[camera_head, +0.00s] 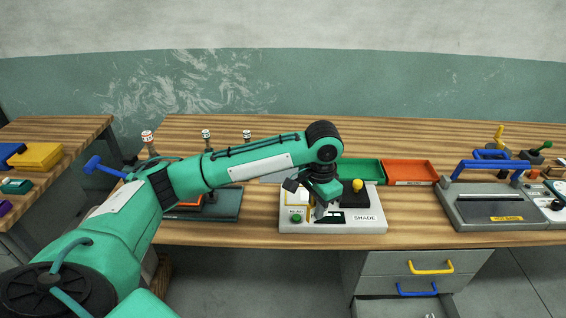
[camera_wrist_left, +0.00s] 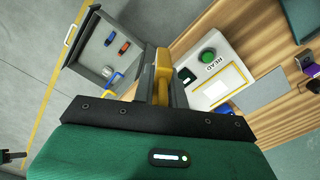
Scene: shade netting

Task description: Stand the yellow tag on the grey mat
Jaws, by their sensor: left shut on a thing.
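My left gripper (camera_head: 324,208) reaches over the front left part of the white SHADE box (camera_head: 345,227). In the left wrist view its jaws (camera_wrist_left: 163,80) are shut on the yellow tag (camera_wrist_left: 161,65), a narrow yellow piece seen nearly edge-on. The tag is hard to make out in the head view. The grey mat, a plain grey rectangle, lies behind the box and partly behind my arm (camera_head: 271,180); it shows in full to the right of the box in the left wrist view (camera_wrist_left: 262,90).
The box has a green READ button (camera_head: 296,218) and a yellow knob (camera_head: 357,185). Green (camera_head: 362,171) and red (camera_head: 409,172) trays stand behind it. A grey device with a blue handle (camera_head: 500,165) is at right. An open drawer (camera_wrist_left: 110,50) lies below the bench edge.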

